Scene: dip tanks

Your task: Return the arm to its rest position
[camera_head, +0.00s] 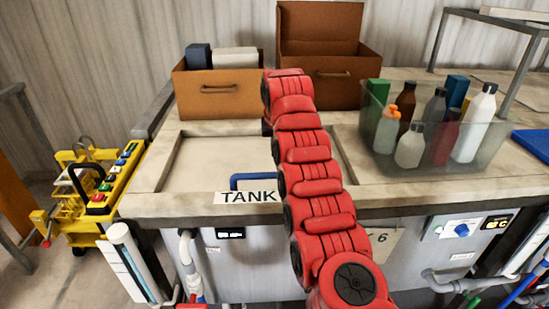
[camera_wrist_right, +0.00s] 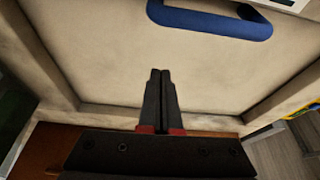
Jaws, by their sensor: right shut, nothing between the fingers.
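My red right arm (camera_head: 315,190) reaches up and away across the middle of the head view, over the counter and in front of the tank lid. Its far end is by the brown boxes. The gripper itself is hidden behind the arm links in that view. In the right wrist view my right gripper (camera_wrist_right: 160,73) is shut, its two dark fingers together with nothing between them. It is above the pale tank lid (camera_wrist_right: 110,60), apart from the blue handle (camera_wrist_right: 222,25). My left gripper is not in view.
An open brown box (camera_head: 205,105) and a larger brown box (camera_head: 345,97) stand behind the lid. A clear bin of bottles (camera_head: 385,160) is right of the arm. A yellow cart (camera_head: 95,195) stands at the left. A grey metal frame (camera_head: 520,50) rises at the back right.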

